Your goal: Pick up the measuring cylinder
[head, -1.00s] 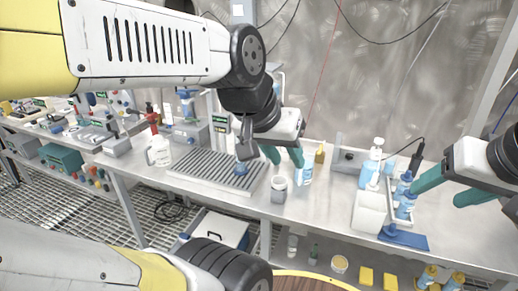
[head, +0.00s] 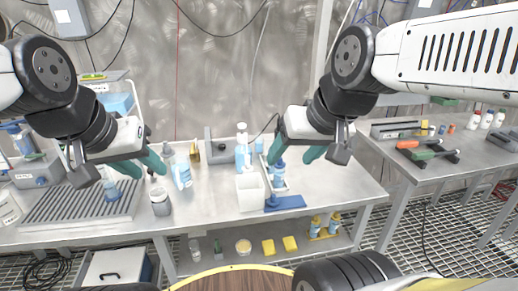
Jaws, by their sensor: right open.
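I cannot pick out the measuring cylinder with certainty among the vessels on the steel bench (head: 215,208). My left gripper (head: 150,170) hangs over the left part of the bench, its teal fingers apart, near a blue-labelled bottle (head: 182,175) and a grey-lidded jar (head: 160,203). I cannot tell whether either gripper touches anything.
A white open container (head: 250,192) and a blue tray (head: 286,203) stand mid-bench, with spray bottles (head: 242,152) behind. A ribbed rack (head: 75,208) lies left. The bench is clear right of the blue tray. A second bench (head: 400,160) with tools stands right.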

